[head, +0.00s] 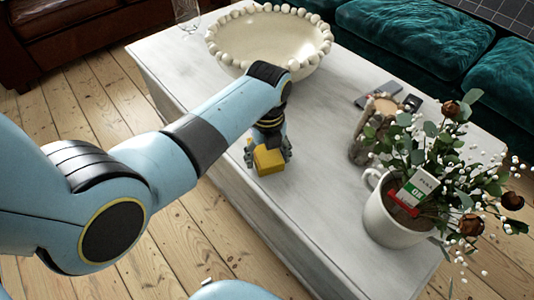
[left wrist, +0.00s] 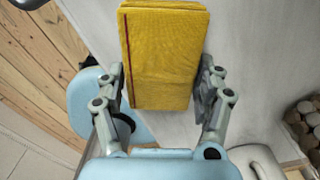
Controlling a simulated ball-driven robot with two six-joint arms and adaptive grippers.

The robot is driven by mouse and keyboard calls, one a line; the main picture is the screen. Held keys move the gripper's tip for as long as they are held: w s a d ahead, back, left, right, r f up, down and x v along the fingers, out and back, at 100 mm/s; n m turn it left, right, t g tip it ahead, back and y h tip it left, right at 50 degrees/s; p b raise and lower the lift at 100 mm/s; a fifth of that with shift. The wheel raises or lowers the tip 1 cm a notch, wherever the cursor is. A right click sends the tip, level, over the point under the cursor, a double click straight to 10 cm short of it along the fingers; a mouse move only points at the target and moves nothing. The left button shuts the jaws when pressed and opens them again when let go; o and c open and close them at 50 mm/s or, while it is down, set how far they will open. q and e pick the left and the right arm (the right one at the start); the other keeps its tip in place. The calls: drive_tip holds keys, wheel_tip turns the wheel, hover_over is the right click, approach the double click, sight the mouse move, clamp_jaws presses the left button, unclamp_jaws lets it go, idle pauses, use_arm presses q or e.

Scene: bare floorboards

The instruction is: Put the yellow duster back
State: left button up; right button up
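The yellow duster (head: 268,161) is a folded yellow cloth at the white table (head: 330,225), near its front left edge. It also shows in the left wrist view (left wrist: 163,55), with a dark red stitched line along one side. My left gripper (head: 268,150) points down at it, one finger on each side. In the left wrist view both fingers of the left gripper (left wrist: 164,78) lie against the duster's sides. I cannot tell whether the duster touches the tabletop. My right gripper is in neither view.
A large bowl with a beaded rim (head: 268,40) stands behind the gripper. A white mug (head: 392,218) with flowers and a small card stands at right. A log-like holder (head: 366,140) and dark flat devices (head: 378,94) lie behind it. The table middle is clear.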

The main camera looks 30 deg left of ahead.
sight(267, 155)
use_arm(q)
drive_tip(key=shift+o, duration=1)
wheel_tip(267, 155, up, 12)
drive_tip(key=p, duration=0.5)
drive_tip(key=shift+r, duration=0.2)
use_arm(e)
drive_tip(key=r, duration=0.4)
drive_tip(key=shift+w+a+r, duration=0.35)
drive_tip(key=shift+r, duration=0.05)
use_arm(q)
drive_tip(key=s+a+f+n, duration=0.3)
drive_tip(key=s+f+n, duration=0.5)
drive_tip(key=s, duration=0.6)
drive_tip(key=s+a+f+n, duration=0.3)
drive_tip(key=s+f+n, duration=0.6)
drive_tip(key=s, duration=0.6)
drive_tip(key=s+a+f+n, duration=0.4)
drive_tip(key=s+f+n, duration=0.5)
drive_tip(key=s+f, duration=0.3)
drive_tip(key=shift+s+f+y, duration=0.2)
drive_tip(key=shift+s, duration=0.5)
drive_tip(key=shift+s+f+y, duration=0.15)
drive_tip(key=shift+s+y, duration=0.05)
drive_tip(key=shift+s, duration=0.45)
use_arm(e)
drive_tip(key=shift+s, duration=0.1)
